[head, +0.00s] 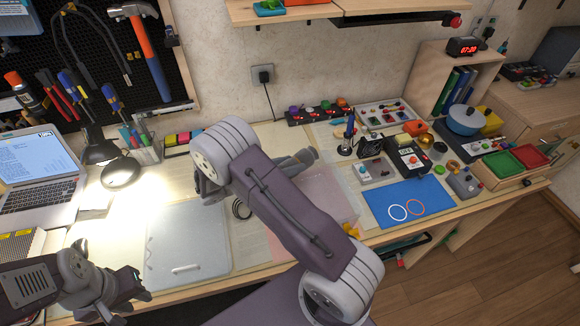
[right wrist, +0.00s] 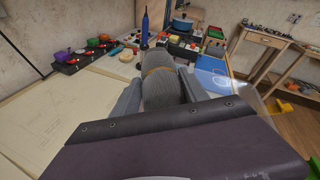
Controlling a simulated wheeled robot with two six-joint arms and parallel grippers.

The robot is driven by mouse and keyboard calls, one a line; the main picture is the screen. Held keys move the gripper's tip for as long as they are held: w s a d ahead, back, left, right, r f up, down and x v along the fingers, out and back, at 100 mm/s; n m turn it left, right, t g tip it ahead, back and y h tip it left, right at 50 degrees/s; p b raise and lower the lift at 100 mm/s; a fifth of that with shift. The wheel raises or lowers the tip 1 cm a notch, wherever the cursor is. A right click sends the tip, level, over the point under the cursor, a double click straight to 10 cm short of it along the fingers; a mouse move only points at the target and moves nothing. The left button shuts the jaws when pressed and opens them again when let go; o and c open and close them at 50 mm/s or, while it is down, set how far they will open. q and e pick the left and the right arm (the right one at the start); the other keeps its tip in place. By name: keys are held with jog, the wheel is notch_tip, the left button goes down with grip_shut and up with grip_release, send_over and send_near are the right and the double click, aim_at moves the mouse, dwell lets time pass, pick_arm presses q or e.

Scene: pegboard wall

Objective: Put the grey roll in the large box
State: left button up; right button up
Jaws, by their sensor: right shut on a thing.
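The grey roll (right wrist: 165,85), with a tan band around it, is between the fingers of my right gripper (right wrist: 160,95) in the right wrist view. My right gripper (head: 292,163) is shut on it above the middle of the desk in the head view, where my arm partly hides it. A clear, pinkish box (head: 335,198) stands below and right of it, partly behind my arm; I cannot tell for sure that it is the large box. My left gripper (head: 137,284) looks open and empty at the lower left, left of a pale, flat translucent case (head: 187,245).
A blue mat (head: 400,202), small devices (head: 407,158) and a blue pot (head: 465,120) crowd the right of the desk. A black rack with coloured knobs (head: 318,113) stands by the wall. A lamp (head: 110,165) and laptop (head: 38,175) are at left.

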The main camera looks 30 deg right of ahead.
jog(key=shift+w+f, duration=0.1)
jog(key=shift+f, duration=0.25)
jog(key=shift+f, duration=0.6)
jog(key=shift+c, duration=0.2)
jog(key=o, duration=1.5)
jog(key=shift+o, duration=0.2)
jog(key=shift+r, duration=0.1)
